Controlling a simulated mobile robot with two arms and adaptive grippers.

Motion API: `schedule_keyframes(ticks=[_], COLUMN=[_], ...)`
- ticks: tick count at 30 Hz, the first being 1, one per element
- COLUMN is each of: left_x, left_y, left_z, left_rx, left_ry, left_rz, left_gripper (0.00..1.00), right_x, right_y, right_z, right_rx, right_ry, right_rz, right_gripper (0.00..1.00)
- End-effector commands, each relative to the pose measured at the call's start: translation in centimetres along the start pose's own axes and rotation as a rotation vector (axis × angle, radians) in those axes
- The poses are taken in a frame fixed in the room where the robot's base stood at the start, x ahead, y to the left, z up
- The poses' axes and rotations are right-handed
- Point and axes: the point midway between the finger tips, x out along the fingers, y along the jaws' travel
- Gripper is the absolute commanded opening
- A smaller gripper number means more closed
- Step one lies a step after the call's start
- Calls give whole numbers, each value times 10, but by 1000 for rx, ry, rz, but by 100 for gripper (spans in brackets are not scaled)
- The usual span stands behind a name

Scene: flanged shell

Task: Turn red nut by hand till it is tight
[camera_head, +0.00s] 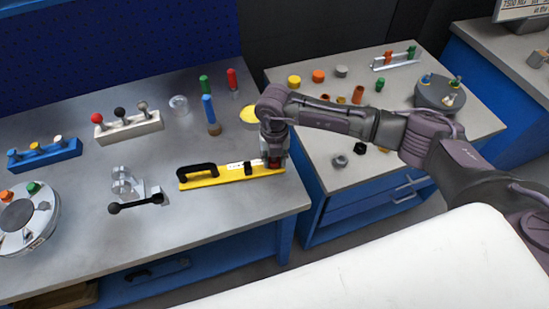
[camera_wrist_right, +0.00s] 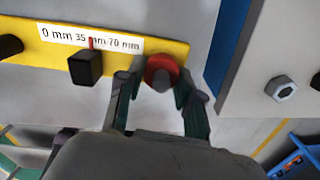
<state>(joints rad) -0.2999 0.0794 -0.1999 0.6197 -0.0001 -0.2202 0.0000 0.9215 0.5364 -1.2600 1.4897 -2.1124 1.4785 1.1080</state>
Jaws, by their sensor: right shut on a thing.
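The red nut (camera_wrist_right: 162,70) sits near the right end of a yellow bar (camera_wrist_right: 195,48) in the right wrist view. My right gripper (camera_wrist_right: 160,80) is shut on the red nut, with a finger on each side of it. In the head view my right gripper (camera_head: 274,158) points down over the right end of the yellow bar (camera_head: 208,182), and a bit of red shows between its fingers. The bar carries a black handle, a white scale label and a black block (camera_wrist_right: 85,68). My left gripper is not in view.
The bar lies near the front right of the left table (camera_head: 230,225). A gap separates this table from the right table (camera_head: 400,150), which holds loose nuts.

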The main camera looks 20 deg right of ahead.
Motion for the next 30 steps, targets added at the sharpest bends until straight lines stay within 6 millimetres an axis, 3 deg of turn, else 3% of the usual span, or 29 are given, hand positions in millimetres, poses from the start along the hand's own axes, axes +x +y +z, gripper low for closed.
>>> schedule_keyframes(ticks=[8, 9, 13, 23, 26, 30], left_x=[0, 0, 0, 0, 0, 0], left_y=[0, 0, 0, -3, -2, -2], left_z=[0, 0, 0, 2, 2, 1], left_rx=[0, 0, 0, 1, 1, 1], left_ry=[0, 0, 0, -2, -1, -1], left_rz=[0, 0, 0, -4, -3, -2], left_gripper=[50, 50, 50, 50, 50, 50], right_x=[-1, -1, -1, -2, -10, -35], right_y=[0, 0, 0, 0, 0, 1], right_z=[1, 1, 1, 0, 1, 2], right_rx=[19, 19, 18, 17, 17, 17], right_ry=[-2, -2, -2, -1, -3, -5], right_rz=[1, 1, 1, 1, 1, 3], right_gripper=[1, 39, 61, 61, 61, 61])
